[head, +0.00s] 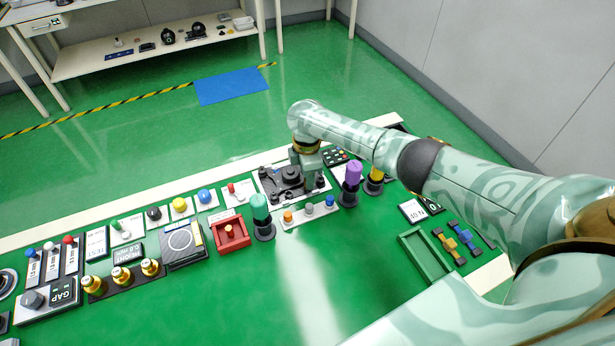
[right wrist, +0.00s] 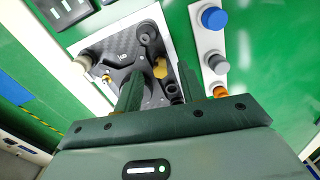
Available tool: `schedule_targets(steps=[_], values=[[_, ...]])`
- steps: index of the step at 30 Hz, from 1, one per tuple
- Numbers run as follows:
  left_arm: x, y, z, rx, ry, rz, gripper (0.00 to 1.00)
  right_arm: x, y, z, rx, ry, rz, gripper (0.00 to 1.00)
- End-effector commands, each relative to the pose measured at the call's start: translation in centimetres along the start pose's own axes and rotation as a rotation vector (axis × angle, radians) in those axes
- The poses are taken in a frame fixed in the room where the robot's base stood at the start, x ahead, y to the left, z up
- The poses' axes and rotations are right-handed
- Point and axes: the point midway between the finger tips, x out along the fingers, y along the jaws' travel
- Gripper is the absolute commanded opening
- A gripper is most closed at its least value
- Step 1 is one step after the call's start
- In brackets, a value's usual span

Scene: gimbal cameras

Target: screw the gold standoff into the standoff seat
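The camera gimbal assembly (head: 285,180), dark on a white board, lies at the back middle of the table in the head view. It also shows in the right wrist view (right wrist: 120,62). My right gripper (head: 308,168) points down over its right part. In the right wrist view the two fingers (right wrist: 160,80) stand apart. A small gold piece, apparently the gold standoff (right wrist: 160,68), shows between them, with a gap on each side. Dark round parts lie around it; I cannot tell which is the standoff seat. My left gripper is out of view.
A strip with orange, grey and blue knobs (head: 309,212) lies in front of the gimbal board. A purple-topped post (head: 352,180) and a green-topped post (head: 261,212) stand close by. A red tray (head: 231,236) is to the left. The table's front middle is clear.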

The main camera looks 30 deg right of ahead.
Motion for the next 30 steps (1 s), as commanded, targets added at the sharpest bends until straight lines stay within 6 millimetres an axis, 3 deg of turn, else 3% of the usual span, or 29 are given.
schedule_targets(steps=[1, 3, 12, 18, 30], values=[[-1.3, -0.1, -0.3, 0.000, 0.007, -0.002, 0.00, -2.1, 0.1, -0.1, 0.000, 0.003, 0.005, 0.40], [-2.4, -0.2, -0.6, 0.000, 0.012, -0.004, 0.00, -4.2, 0.1, -0.1, -0.002, 0.003, 0.006, 0.40], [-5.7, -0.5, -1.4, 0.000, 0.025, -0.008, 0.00, -11.4, 0.1, 0.0, -0.001, 0.002, 0.004, 0.40], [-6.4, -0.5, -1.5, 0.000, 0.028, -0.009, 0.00, -13.4, 0.0, -0.1, -0.001, 0.001, 0.001, 0.40], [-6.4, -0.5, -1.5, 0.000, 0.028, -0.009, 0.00, -13.5, 0.0, 0.0, 0.000, 0.001, 0.000, 0.40]])
